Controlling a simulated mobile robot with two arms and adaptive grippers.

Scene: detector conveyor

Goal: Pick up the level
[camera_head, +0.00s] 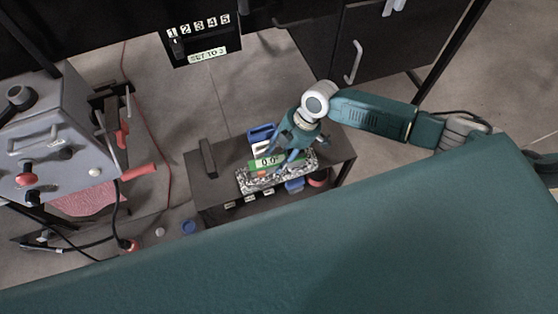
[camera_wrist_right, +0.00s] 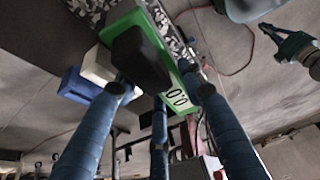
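The level is a green bar with a black part and a white "0.0" display. In the head view, the level (camera_head: 266,162) lies over a speckled granite slab (camera_head: 250,184) on a small dark table. My right gripper (camera_head: 291,155) is directly over the level, fingers pointing down. In the right wrist view, the level (camera_wrist_right: 176,98) shows between the spread blue fingers of my right gripper (camera_wrist_right: 160,95). I cannot make out firm finger contact.
The dark table (camera_head: 212,200) also holds a blue and white item (camera_head: 262,133) behind the level and a dark upright block (camera_head: 208,158). A grey machine (camera_head: 50,140) with red knobs stands at the left. A black cabinet (camera_head: 370,50) stands behind.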

